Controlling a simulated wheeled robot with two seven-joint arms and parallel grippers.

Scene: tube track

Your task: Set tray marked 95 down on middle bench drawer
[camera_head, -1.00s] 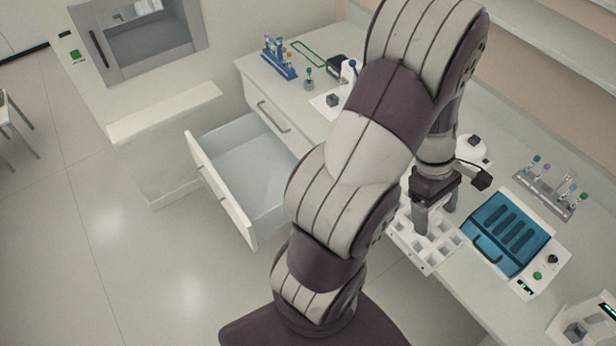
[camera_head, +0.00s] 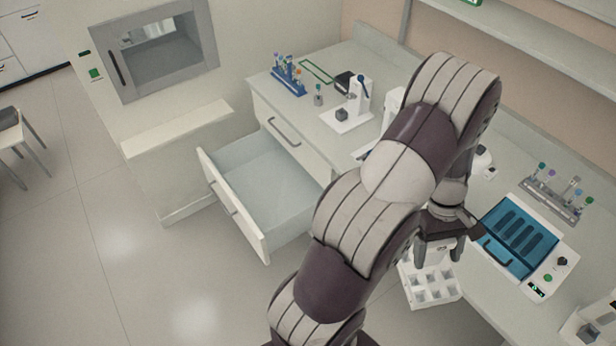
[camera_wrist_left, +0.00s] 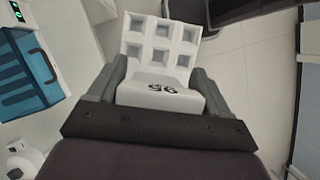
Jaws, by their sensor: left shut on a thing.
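My left gripper (camera_head: 440,252) is shut on the white tray (camera_head: 436,288), which has several square wells. In the left wrist view the tray (camera_wrist_left: 160,45) stretches out beyond the fingers (camera_wrist_left: 158,92), which clasp its white block-shaped end. Dark digits on that end look like 95 or 96; I cannot read the last one surely. The tray is held in the air off the front of the bench, over the floor side. The bench drawer (camera_head: 262,190) is pulled out and looks empty, left of my arm. A closed drawer front (camera_head: 282,130) sits above it. My right gripper is not in view.
A teal-lidded device (camera_head: 515,238) stands on the bench at right, near a tube rack (camera_head: 555,200). A blue tube rack (camera_head: 288,75) and a white instrument (camera_head: 350,110) stand at the back. Floor in front of the drawer is clear. A chair (camera_head: 18,135) is far left.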

